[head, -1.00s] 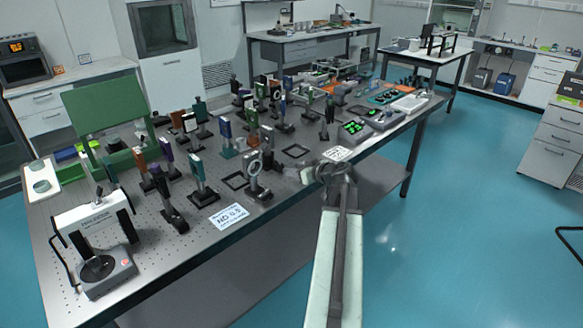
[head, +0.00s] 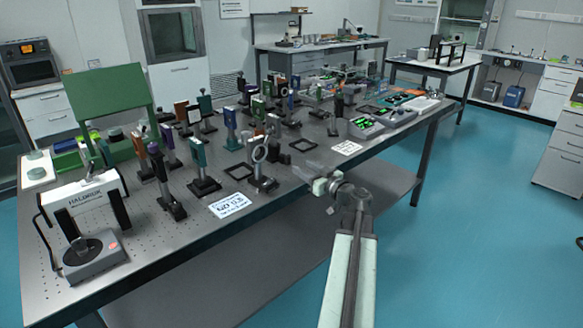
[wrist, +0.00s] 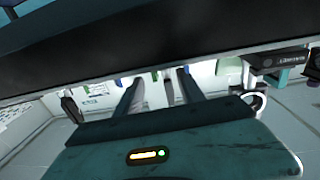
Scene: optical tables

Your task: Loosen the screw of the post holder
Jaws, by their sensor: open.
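Several optics on posts stand on the perforated optical table (head: 150,262). The nearest to my gripper is a post holder (head: 263,178) on a dark base, carrying a ring-shaped mount (head: 260,150). Its screw is too small to make out. Another post holder (head: 203,178) with a teal plate stands to its left. My gripper (head: 305,172) is open and empty at the table's front edge, right of the ring mount and apart from it, pointing left. The wrist view shows no post holder that I can make out clearly.
A white label card (head: 231,205) lies before the post holders, and another card (head: 346,148) lies behind my gripper. A white-and-grey instrument (head: 90,225) stands at the left end. An empty dark frame (head: 303,145) lies flat. The blue floor (head: 450,250) at right is clear.

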